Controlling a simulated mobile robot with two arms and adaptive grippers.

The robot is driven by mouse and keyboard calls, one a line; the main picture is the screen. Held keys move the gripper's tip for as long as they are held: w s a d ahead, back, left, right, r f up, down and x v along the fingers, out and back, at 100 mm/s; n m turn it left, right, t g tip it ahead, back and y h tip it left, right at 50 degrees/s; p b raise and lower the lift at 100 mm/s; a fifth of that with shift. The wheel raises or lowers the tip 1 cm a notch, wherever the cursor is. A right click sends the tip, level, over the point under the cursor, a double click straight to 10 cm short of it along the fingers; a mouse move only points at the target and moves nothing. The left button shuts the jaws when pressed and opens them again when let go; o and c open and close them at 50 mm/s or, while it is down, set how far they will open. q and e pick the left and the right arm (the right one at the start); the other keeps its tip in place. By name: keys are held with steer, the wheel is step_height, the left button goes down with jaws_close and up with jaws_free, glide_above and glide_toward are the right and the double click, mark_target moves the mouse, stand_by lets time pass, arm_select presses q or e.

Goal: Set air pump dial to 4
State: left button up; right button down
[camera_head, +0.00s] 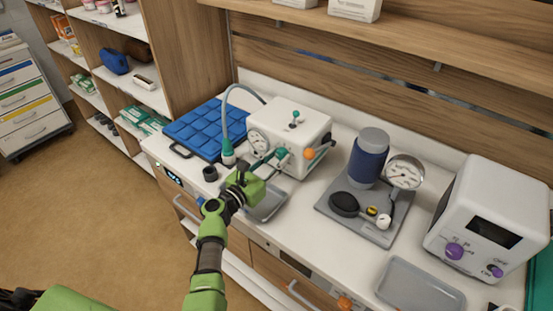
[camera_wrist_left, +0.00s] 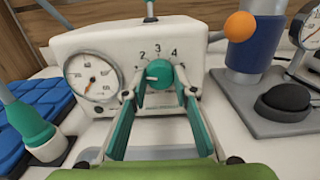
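The air pump (camera_head: 290,135) is a white box on the counter with a round gauge (camera_head: 258,141) and an orange-tipped lever (camera_head: 310,153). Its teal dial (camera_wrist_left: 165,75) shows in the wrist view, under the numbers 2, 3 and 4. A white mark on the dial points left, below the 2; any number there is not readable. My left gripper (camera_wrist_left: 160,92) is open, with its teal fingers on either side of the dial. I cannot tell whether the fingertips touch it. In the head view the gripper (camera_head: 266,164) is at the pump's front face. My right gripper is not in view.
A blue segmented pad (camera_head: 197,126) and a teal hose connector (camera_head: 228,155) are left of the pump. A grey stand with a blue cylinder (camera_head: 367,160) is to the right, then a white device (camera_head: 490,220). A metal tray (camera_head: 268,207) lies under my gripper.

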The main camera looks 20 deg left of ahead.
arm_select(q)
steer(key=shift+f+m+b, duration=0.2)
steer(key=shift+m+b, duration=0.9)
steer(key=m+b, duration=0.2)
steer(key=m, duration=0.1)
steer(key=shift+b, duration=0.4)
steer(key=m+b, duration=0.2)
steer(key=m, duration=0.2)
steer(key=shift+b, duration=0.35)
steer(key=m+b, duration=0.2)
steer(key=m, duration=0.1)
steer(key=shift+r+m, duration=0.1)
steer(key=shift+m, duration=0.3)
steer(key=m+b, duration=0.3)
steer(key=m, duration=0.2)
steer(key=m+b, duration=0.1)
steer(key=m, duration=0.2)
steer(key=shift+m, duration=0.3)
steer(key=shift+r+m+b, duration=0.1)
steer(key=shift+m+b, duration=0.2)
steer(key=shift+m, duration=0.8)
